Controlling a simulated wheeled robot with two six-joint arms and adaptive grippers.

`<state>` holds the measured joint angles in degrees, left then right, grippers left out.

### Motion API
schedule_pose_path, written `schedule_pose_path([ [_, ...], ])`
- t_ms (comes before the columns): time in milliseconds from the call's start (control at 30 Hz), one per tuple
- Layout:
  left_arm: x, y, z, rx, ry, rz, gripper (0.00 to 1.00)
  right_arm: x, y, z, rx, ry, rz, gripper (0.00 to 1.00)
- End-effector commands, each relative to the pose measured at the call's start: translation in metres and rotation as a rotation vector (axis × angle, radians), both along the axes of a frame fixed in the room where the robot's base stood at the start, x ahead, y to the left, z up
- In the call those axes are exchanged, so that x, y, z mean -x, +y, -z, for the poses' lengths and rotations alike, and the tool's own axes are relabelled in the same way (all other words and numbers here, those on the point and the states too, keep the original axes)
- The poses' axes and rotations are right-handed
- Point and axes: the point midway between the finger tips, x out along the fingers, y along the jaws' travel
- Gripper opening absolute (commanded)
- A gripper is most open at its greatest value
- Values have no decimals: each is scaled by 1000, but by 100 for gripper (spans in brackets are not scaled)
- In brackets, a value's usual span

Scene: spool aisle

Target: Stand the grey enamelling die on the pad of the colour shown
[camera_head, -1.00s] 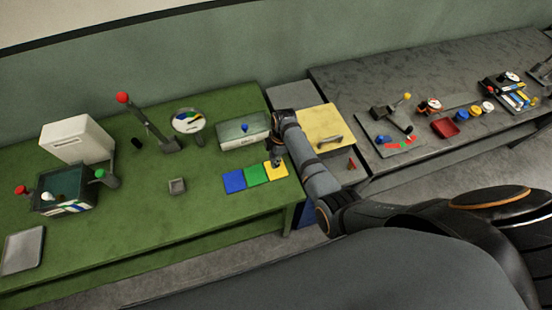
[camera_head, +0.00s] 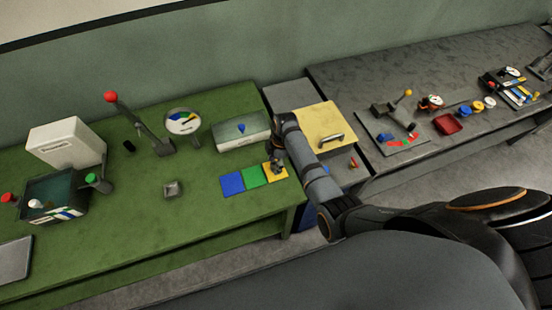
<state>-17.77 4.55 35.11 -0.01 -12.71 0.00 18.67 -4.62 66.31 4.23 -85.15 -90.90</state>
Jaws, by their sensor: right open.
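A row of three flat pads lies on the green bench: a blue pad (camera_head: 232,184), a green pad (camera_head: 255,177) and a yellow pad (camera_head: 267,174). My left gripper is out of view.
A grey box (camera_head: 240,134) with a blue cone on top stands behind the pads. A lever with a red knob (camera_head: 110,97), a white box (camera_head: 66,143) and a dark bin (camera_head: 55,195) are further left. A yellow-topped cabinet (camera_head: 322,127) adjoins the bench's right end.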

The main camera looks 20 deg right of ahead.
Motion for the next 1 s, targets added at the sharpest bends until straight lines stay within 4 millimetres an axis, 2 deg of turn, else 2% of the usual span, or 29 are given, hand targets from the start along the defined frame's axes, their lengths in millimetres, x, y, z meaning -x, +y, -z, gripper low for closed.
schedule_pose_path([
  [267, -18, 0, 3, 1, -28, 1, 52, -1, -9, -58, 1, -6, 1, 49],
  [400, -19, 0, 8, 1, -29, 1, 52, -2, -14, -88, 2, -6, 2, 49],
  [500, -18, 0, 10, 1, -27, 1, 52, -2, -16, -103, 1, -3, 1, 49],
  [667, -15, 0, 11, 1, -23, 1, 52, -1, -17, -114, 0, -1, 0, 49],
  [1000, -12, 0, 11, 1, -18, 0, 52, -1, -17, -114, 0, -1, 0, 49],
])
